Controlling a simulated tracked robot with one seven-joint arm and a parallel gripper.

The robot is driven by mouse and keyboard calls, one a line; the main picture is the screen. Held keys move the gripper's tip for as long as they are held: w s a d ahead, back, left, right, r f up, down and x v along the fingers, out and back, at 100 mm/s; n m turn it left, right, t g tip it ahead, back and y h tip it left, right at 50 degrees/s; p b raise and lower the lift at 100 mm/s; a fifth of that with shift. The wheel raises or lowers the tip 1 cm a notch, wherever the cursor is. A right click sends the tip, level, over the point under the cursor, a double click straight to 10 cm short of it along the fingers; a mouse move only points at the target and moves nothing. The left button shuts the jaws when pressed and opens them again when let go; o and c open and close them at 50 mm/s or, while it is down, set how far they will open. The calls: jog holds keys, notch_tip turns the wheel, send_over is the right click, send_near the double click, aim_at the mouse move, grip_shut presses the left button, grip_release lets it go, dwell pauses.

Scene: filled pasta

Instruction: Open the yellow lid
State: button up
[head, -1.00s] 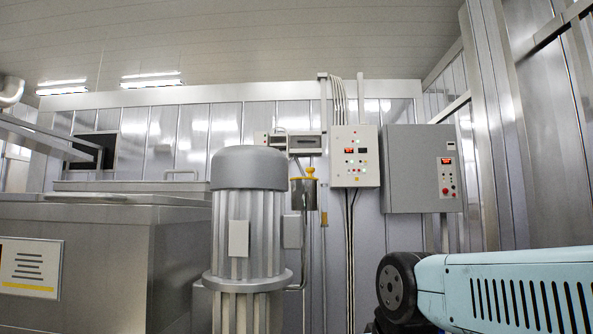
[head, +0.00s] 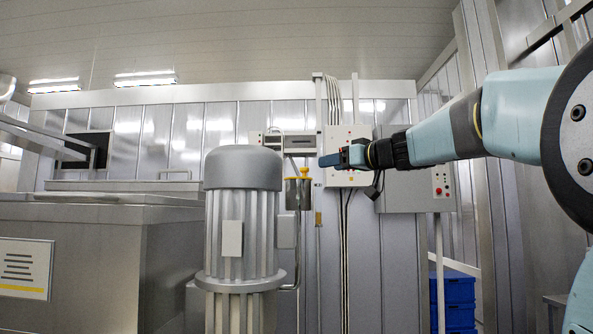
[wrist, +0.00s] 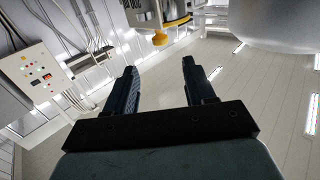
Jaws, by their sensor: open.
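The yellow lid (head: 304,172) sits on a small steel pot fixed near the back wall, behind the grey motor. In the wrist view the yellow lid (wrist: 160,39) shows near the top with its knob pointing downward in the picture, and the steel pot (wrist: 174,10) above it. My gripper (head: 327,160) is just right of the lid in the head view, a little higher, pointing left. In the wrist view my gripper (wrist: 158,76) has its two black fingers spread apart with nothing between them. The lid is beyond the fingertips, apart from them.
The large grey motor (head: 243,220) stands left of and in front of the pot. A control box (head: 345,140) and a grey cabinet (head: 425,190) hang behind my arm. A steel tank (head: 100,260) fills the left. Blue crates (head: 454,300) stand low at right.

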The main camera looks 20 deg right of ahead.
jog(key=x, duration=1.3)
jog(key=shift+w+a, duration=0.15)
jog(key=shift+w, duration=0.15)
grip_shut()
